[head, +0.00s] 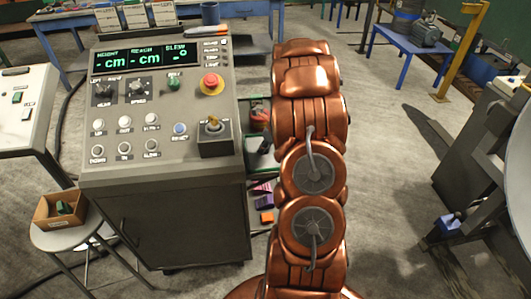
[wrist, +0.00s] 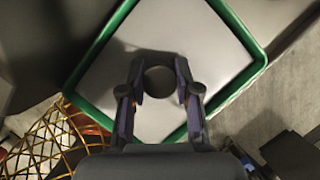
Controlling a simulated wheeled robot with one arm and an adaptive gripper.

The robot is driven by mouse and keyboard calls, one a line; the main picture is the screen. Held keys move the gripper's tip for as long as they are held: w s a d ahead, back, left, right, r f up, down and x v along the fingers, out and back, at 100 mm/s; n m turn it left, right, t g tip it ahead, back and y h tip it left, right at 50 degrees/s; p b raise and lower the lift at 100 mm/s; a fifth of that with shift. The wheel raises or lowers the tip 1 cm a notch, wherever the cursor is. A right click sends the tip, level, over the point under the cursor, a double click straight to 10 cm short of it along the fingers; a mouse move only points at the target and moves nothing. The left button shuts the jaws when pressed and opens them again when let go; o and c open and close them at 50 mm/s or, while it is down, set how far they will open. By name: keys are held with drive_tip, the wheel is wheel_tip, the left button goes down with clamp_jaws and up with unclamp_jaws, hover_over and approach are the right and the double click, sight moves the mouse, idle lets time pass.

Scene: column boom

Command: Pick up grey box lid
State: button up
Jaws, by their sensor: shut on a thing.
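The grey box lid (wrist: 205,42) fills the middle of the wrist view as a pale, flat square, turned at an angle. A green rim (wrist: 252,73) shows around its edges. A dark round knob (wrist: 158,80) stands out on the lid. My gripper (wrist: 159,75) has one finger on either side of the knob and is shut on it. Whether the lid rests in the green rim or is raised from it, I cannot tell. In the head view my copper arm hides my gripper and the lid.
In the wrist view, a yellow wire basket (wrist: 48,142) lies at the lower left, close to the green rim. In the head view, a control console (head: 160,120) stands left of my arm, and a stool with a small box (head: 60,208) is farther left. Bare floor (head: 395,140) lies to the right.

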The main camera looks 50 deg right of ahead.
drive_tip(key=shift+f, duration=0.15)
clamp_jaws()
drive_tip(key=shift+r, duration=0.3)
wheel_tip(320, 180, up, 18)
drive_tip(key=b, duration=0.3)
drive_tip(key=shift+f, duration=0.2)
